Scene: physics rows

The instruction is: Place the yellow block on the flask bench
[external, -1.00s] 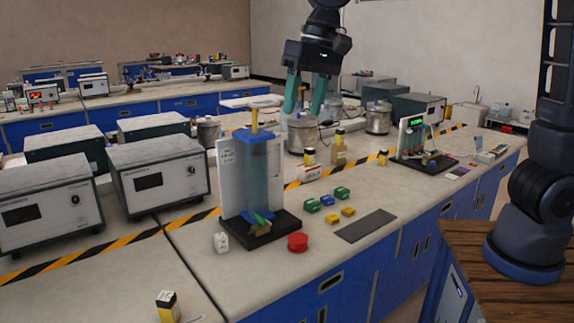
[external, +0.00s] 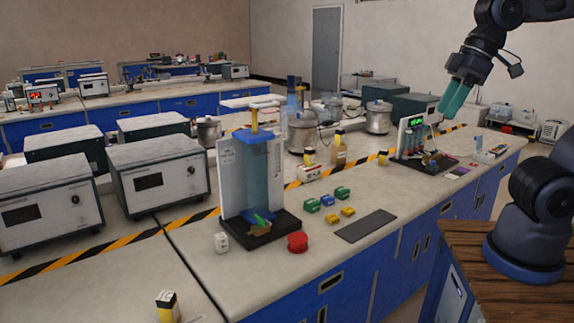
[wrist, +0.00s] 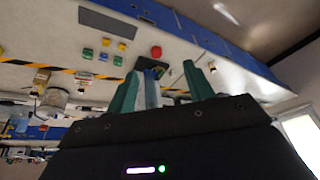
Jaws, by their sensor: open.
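Two small yellow blocks lie on the near bench: one (external: 347,211) nearer the grey mat, another (external: 332,220) just left of it. They also show small at the top of the wrist view (wrist: 121,47). My gripper (external: 451,106) is open and empty, raised above the right part of the bench, well to the right of the blocks. Its teal fingers stand apart in the wrist view (wrist: 160,72). The near bench (external: 365,265) carries steel flask-like vessels (external: 378,118) at its back; no label shows which bench is the flask bench.
Green (external: 341,193) and blue (external: 327,201) blocks lie beside the yellow ones. A tall clear column (external: 256,175) on a black base and a red round piece (external: 298,241) stand left. A rack device (external: 412,137) stands near my gripper. The grey mat (external: 366,226) is bare.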

